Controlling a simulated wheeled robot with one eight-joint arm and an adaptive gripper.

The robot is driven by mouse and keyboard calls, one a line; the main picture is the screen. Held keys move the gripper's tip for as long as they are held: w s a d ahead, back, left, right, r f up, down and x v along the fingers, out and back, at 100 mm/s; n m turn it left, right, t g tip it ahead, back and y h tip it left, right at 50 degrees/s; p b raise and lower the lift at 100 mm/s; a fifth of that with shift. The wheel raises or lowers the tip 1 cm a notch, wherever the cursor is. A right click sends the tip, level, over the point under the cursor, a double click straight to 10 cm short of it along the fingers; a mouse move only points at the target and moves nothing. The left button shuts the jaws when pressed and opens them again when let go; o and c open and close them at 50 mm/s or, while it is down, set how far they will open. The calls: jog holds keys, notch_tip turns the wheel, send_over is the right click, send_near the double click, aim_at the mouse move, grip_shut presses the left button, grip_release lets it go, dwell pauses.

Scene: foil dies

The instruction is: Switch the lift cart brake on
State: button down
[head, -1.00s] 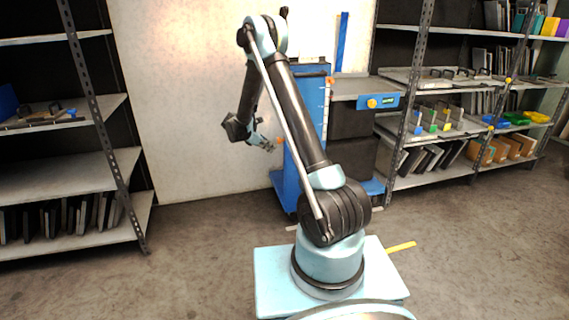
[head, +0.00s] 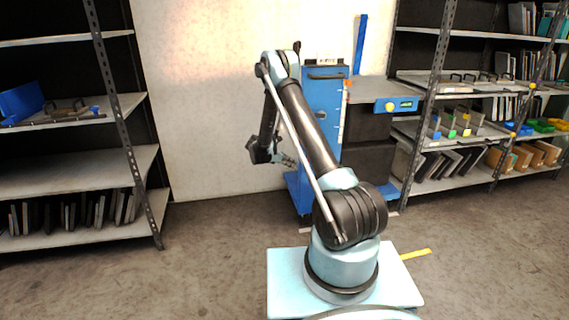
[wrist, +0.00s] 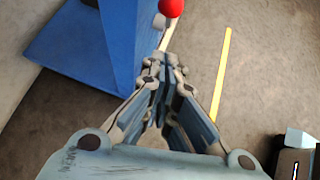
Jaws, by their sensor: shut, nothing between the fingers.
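The blue lift cart (head: 325,90) stands against the back wall in the head view, with a grey platform and a blue panel (head: 390,106) carrying a yellow knob. My arm hides part of its lower body. My gripper (head: 290,162) hangs in front of the cart's lower left part. In the wrist view, my gripper (wrist: 166,62) is shut and empty, its fingers close together. A red ball-shaped knob (wrist: 171,7) shows at the top edge, just beyond the fingertips; I cannot tell whether they touch. The cart's blue base (wrist: 85,50) lies to the left.
Shelving stands at the left (head: 85,166) and at the right (head: 465,140), holding bins, folders and trays. A yellow strip (wrist: 221,75) lies on the floor, right of the fingers in the wrist view. Grey floor is open between the left shelf and my base.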

jog(key=shift+w+d+f, duration=0.1)
jog(key=shift+w+d, duration=0.25)
jog(key=shift+d, duration=0.55)
jog(key=shift+w+d+f, duration=0.1)
jog(key=shift+w+d, duration=0.2)
jog(key=shift+d, duration=0.65)
jog(key=shift+w+d+f, duration=0.1)
jog(key=shift+w+d, duration=0.25)
jog(key=shift+d, duration=0.55)
